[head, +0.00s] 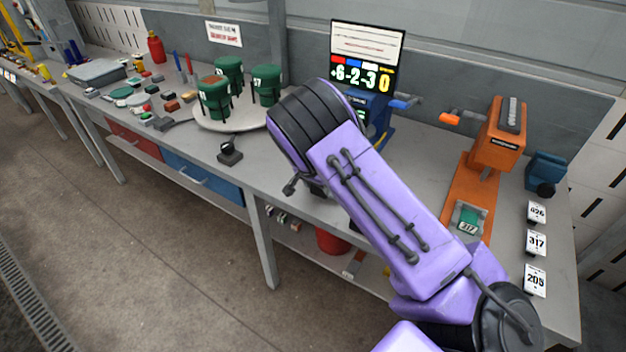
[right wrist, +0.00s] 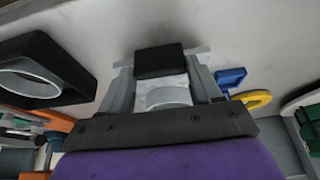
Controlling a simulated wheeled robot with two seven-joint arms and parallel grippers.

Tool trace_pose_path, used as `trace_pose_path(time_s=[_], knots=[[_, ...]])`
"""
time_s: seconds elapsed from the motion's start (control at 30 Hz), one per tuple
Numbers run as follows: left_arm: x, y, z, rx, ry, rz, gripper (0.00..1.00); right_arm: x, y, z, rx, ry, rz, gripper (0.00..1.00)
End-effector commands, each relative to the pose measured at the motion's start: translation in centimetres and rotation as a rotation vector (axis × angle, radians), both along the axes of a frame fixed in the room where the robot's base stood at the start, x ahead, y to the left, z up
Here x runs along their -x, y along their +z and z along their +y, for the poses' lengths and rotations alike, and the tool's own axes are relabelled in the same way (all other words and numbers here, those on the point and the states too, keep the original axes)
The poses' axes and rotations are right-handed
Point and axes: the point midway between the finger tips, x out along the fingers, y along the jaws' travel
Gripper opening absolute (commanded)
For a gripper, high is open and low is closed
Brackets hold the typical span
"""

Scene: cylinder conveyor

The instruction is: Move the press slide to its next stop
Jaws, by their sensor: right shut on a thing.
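The orange press (head: 497,135) stands at the right end of the bench. A grey carriage with a green piece marked 317 (head: 468,222), which looks like its slide, sits at the near end of the orange base. My right arm reaches across the bench left of the press, and in the head view it largely hides its own gripper. In the right wrist view, my right gripper (right wrist: 160,66) is shut on a pale rounded piece (right wrist: 166,97) with a black block (right wrist: 158,60) at its end; I cannot tell what this is. My left gripper is out of view.
A round turntable (head: 235,119) carries green cylinders (head: 265,85). A blue unit (head: 371,106) with a screen (head: 366,58) stands behind my arm. Number cards (head: 536,243) line the right edge. In the right wrist view a black ring-shaped part (right wrist: 38,72) is at left.

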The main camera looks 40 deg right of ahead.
Motion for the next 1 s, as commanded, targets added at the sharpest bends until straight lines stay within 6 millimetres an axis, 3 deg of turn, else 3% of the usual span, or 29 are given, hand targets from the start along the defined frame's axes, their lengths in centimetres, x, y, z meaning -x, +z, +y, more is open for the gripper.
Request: trace_pose_path(time_s=[0.37, 0.4, 0.43, 0.47, 0.77, 0.87, 1.0], knots=[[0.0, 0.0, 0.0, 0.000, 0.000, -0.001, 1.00, 0.3, -0.4, 0.1, -0.005, -0.008, 0.007, 0.09], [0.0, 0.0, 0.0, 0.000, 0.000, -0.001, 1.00, 0.3, -0.4, 0.2, -0.006, -0.008, 0.008, 0.77], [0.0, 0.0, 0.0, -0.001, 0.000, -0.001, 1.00, 0.3, -0.4, 0.2, -0.005, -0.007, 0.008, 0.86], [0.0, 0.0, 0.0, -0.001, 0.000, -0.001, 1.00, 0.3, -0.4, 0.2, -0.005, -0.006, 0.007, 0.89], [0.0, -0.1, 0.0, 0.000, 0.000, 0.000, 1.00, 0.0, 0.1, 0.3, -0.003, -0.003, 0.002, 0.89], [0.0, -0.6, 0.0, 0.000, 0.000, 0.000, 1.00, 0.1, 1.2, 0.8, -0.002, -0.002, 0.000, 0.89], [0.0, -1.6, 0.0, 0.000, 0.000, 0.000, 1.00, 0.5, 4.3, 2.1, -0.001, -0.001, -0.001, 0.89]])
